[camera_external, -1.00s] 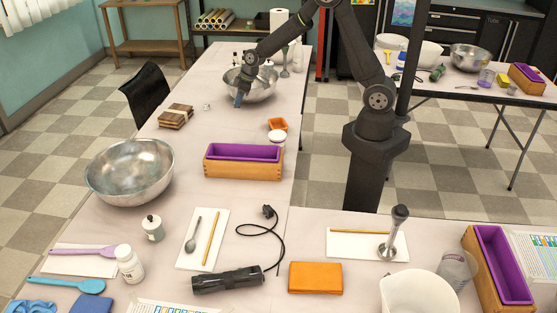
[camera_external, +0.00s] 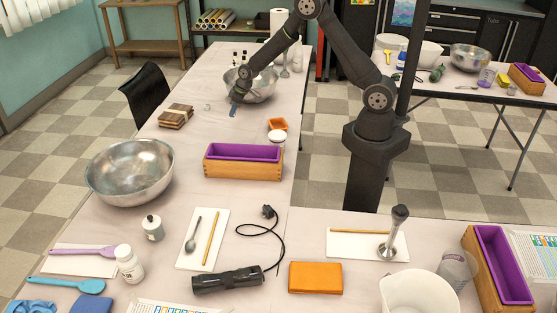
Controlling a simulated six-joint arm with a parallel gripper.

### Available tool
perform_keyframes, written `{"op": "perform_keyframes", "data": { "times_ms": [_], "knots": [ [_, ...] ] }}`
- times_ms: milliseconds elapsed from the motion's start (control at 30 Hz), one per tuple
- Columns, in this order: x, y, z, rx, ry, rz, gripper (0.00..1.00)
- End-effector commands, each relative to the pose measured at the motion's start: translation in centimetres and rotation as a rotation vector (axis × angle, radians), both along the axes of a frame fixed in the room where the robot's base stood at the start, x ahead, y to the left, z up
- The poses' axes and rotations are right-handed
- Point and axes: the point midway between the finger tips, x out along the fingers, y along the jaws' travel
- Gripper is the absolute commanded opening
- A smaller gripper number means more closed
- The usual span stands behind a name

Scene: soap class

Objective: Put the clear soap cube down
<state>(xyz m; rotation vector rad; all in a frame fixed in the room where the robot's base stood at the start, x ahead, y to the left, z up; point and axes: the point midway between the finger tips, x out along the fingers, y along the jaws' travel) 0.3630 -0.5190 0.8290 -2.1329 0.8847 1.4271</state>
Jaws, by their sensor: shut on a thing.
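Whether the cube touches the table cannot be told.
A small pale thing (camera_external: 207,106) lies left of my gripper. Stacked brown blocks (camera_external: 175,116) are further left. An orange dish (camera_external: 277,124), a white round thing (camera_external: 277,136) and a purple-lined wooden mould (camera_external: 243,169) stand nearer. Tabletop between them is clear.

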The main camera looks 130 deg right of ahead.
Motion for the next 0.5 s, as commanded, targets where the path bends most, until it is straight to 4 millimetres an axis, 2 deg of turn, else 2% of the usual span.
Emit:
{"op": "perform_keyframes", "data": {
  "times_ms": [100, 267, 500],
  "knots": [
    [1.2, 0.1, -0.7, 0.001, 0.0, 0.001, 0.0],
    [1.5, 0.1, -1.6, 0.0, 0.0, 0.0, 0.0],
    [1.4, 0.1, -4.8, 0.001, 0.001, 0.0, 0.0]
  ]
}}
